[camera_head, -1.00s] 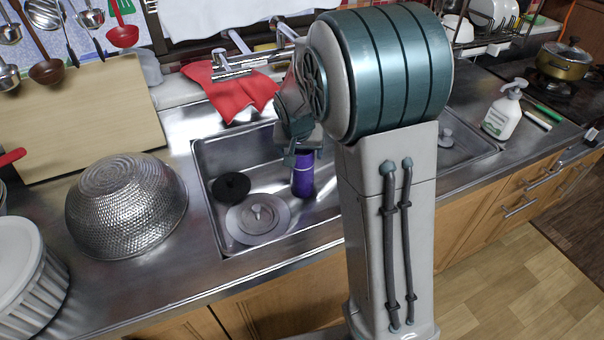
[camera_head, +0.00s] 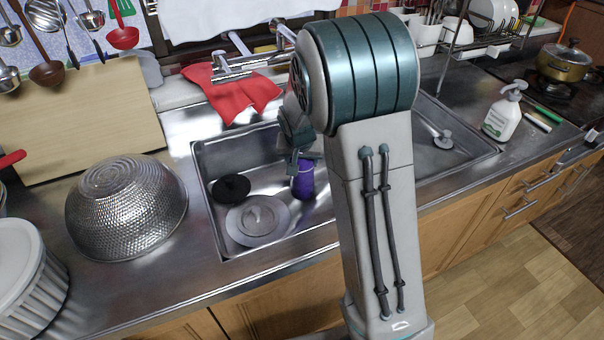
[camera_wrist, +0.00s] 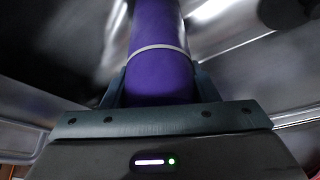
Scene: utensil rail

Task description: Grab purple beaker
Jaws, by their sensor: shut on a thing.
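The purple beaker (camera_head: 303,181) is upright in the left part of the sink, its upper end hidden by my gripper (camera_head: 303,163). In the wrist view the purple beaker (camera_wrist: 160,60), with a pale ring around it, fills the space between the fingers of my gripper (camera_wrist: 160,85). My gripper is shut on it. I cannot tell whether its bottom touches the sink floor.
The metal sink (camera_head: 215,165) holds a black round piece (camera_head: 231,188) and a grey disc-shaped lid (camera_head: 258,219) left of the beaker. A faucet (camera_head: 240,68) and red cloth (camera_head: 230,95) are behind.

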